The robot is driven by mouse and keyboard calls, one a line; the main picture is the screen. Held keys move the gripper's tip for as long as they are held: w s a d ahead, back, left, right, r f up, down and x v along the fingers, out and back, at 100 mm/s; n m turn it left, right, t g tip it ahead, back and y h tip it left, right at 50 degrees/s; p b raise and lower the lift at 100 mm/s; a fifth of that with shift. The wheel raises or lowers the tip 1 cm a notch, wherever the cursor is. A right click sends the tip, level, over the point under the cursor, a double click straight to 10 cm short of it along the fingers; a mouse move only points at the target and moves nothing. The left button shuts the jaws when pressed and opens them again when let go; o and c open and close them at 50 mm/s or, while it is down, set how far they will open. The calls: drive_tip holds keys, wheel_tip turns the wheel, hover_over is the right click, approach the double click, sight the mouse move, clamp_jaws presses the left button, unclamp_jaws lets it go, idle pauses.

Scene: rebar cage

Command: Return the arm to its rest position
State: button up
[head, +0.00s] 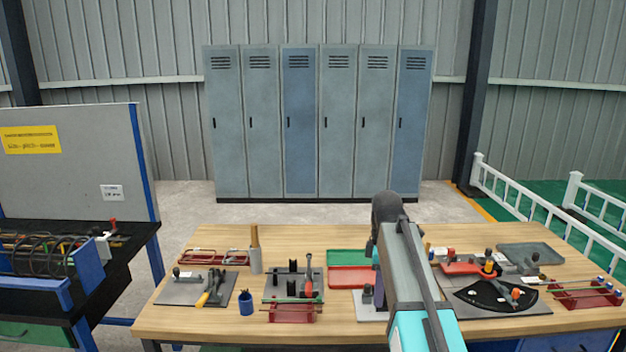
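My arm (410,270) rises from the bottom edge, right of centre, and reaches over the wooden workbench (210,318). Its dark rounded joint (387,207) is the highest part that shows, above the bench's far edge. The rest of the arm past that joint is hidden behind the grey link. My gripper's fingers cannot be made out, so I cannot see whether anything is held.
The bench carries a green tray (347,258), a red tray (352,278), a blue cup (246,303) and several fixtures. A panelled station (75,160) stands left, lockers (318,120) behind, and a white railing (540,212) right. Floor between bench and lockers is clear.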

drive_tip(key=s+f+g+b, duration=0.15)
drive_tip(key=s+f, duration=0.35)
drive_tip(key=f, duration=0.6)
drive_tip(key=s+f+m+g, duration=0.15)
drive_tip(key=s+f, duration=0.35)
drive_tip(key=f, duration=0.6)
drive_tip(key=s+f+n+g, duration=0.15)
drive_tip(key=s+f, duration=0.35)
drive_tip(key=f, duration=0.6)
drive_tip(key=s+f+m, duration=0.7)
drive_tip(key=s+f, duration=0.4)
drive_tip(key=s, duration=0.2)
drive_tip(key=s+a+f+m+b, duration=0.1)
drive_tip(key=s+f+m, duration=0.7)
drive_tip(key=s, duration=0.5)
wheel_tip(320, 180, down, 3)
drive_tip(key=shift+r+g, duration=0.1)
drive_tip(key=shift+g, duration=0.25)
drive_tip(key=shift+s, duration=0.1)
drive_tip(key=shift+c, duration=0.2)
